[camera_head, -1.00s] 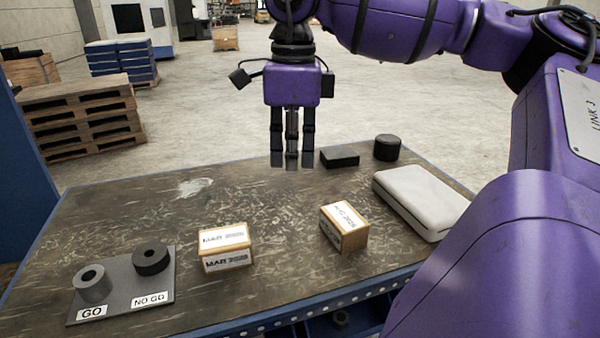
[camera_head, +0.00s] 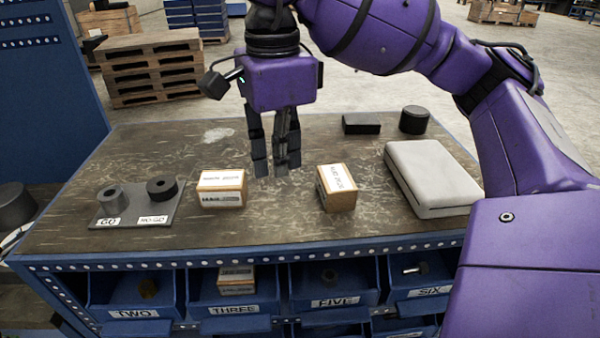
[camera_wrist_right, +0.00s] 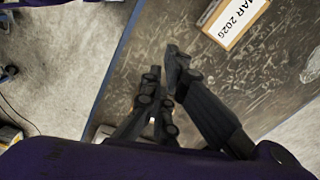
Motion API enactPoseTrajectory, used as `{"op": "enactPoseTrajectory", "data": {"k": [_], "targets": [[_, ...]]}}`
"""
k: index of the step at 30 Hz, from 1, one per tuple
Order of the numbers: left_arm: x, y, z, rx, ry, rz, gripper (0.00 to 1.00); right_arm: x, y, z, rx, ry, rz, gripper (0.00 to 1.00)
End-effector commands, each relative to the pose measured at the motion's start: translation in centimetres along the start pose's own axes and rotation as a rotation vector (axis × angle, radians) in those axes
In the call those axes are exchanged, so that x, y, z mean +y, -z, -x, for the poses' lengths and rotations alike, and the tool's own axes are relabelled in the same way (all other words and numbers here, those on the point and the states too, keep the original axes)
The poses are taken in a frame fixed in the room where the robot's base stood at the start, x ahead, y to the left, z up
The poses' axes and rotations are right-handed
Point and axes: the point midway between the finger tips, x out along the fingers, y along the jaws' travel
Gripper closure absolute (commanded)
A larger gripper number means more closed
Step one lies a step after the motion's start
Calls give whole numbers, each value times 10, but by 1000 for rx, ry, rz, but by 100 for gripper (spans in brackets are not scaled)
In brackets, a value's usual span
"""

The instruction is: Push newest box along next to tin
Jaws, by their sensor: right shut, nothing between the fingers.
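Two small wooden boxes with white date labels stand on the worn table: a left box (camera_head: 222,188) and a right box (camera_head: 337,188), which is turned at an angle. The left one's label seems to read MAR; the right one's is too small to read surely. A box labelled MAR 2026 (camera_wrist_right: 234,18) shows at the top of the right wrist view. A black round tin-like cylinder (camera_head: 414,120) stands at the back right. My right gripper (camera_head: 274,168) points down, shut and empty, above the table between and behind the boxes, apart from both. My left gripper is out of view.
A black block (camera_head: 361,124) lies left of the cylinder. A pale case (camera_head: 434,178) lies at the right. A GO/NO GO gauge plate (camera_head: 138,214) is at the left. Labelled blue bins (camera_head: 333,289) sit below; bin THREE holds another box (camera_head: 236,281).

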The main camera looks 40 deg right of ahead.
Motion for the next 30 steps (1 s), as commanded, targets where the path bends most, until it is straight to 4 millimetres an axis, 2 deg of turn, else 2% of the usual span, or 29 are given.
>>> {"op": "enactPoseTrajectory", "data": {"k": [6,13,16,21,30], "targets": [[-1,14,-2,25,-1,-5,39,1,1,-42,2,-5,-2,100],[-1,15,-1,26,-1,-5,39,1,0,-90,0,-4,-1,100],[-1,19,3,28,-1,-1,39,0,18,-88,2,3,-9,100],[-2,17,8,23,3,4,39,1,35,-88,-1,2,-5,100],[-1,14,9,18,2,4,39,0,40,-90,-3,0,-2,100]]}}
